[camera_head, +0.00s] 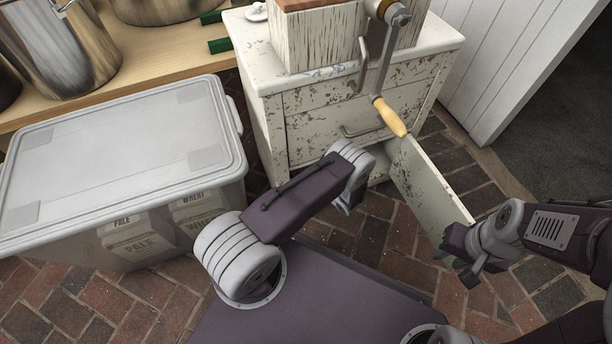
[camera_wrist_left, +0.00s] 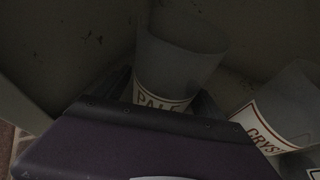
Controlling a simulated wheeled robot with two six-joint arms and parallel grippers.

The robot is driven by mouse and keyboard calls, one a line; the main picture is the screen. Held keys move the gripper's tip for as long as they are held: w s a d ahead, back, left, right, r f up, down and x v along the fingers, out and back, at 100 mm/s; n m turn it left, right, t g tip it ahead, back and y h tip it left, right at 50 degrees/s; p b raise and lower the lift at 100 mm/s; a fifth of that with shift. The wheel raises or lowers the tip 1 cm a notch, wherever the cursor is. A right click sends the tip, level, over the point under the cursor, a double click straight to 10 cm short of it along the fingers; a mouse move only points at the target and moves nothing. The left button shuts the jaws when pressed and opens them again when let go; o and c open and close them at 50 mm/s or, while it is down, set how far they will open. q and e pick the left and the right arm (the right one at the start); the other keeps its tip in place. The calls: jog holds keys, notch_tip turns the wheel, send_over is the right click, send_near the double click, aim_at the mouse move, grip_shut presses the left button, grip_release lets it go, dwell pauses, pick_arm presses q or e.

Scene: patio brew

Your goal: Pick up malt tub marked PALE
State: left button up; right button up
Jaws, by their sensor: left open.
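The malt tub marked PALE (camera_wrist_left: 182,62) is a grey, tapered tub with a cream label band, standing upright in a dim space in the left wrist view. My left gripper (camera_wrist_left: 164,98) is open, with a dark finger at each side of the tub's lower part; I cannot tell whether they touch it. In the head view my left arm reaches to the cabinet (camera_head: 345,105), and the left gripper and tub are hidden there. My right gripper (camera_head: 457,267) is open and empty by the cabinet's open door (camera_head: 425,185).
A second tub, labelled CRYS... (camera_wrist_left: 285,108), stands right of the PALE tub. A lidded clear bin (camera_head: 120,150) at left holds cartons marked PALE and WHEAT. A hand-cranked mill (camera_head: 390,90) stands on the cabinet, its handle overhanging the front. Steel pots (camera_head: 65,45) stand on a wooden bench.

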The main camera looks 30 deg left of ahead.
pick_arm(q)
jog(key=shift+w+a, duration=0.1)
jog(key=shift+a, duration=0.1)
jog(key=c, duration=1.5)
jog(key=shift+r+p, duration=0.35)
jog(key=shift+p, duration=0.15)
notch_tip(320, 180, up, 3)
jog(key=p, duration=0.3)
jog(key=shift+r, duration=0.15)
jog(key=s+d+p, duration=0.1)
jog(key=d, duration=0.2)
jog(key=s+d+p, duration=0.1)
jog(key=d+p, duration=0.1)
jog(key=d, duration=0.1)
jog(key=s+d+p, duration=0.1)
jog(key=s+d, duration=0.1)
jog(key=d, duration=0.2)
jog(key=shift+s, duration=0.1)
jog(key=s+d, duration=0.1)
jog(key=d, duration=0.1)
jog(key=s+d, duration=0.1)
jog(key=d, duration=0.1)
jog(key=s+d+p, duration=0.1)
jog(key=d, duration=0.1)
jog(key=shift+d+f, duration=0.25)
jog(key=shift+f, duration=0.05)
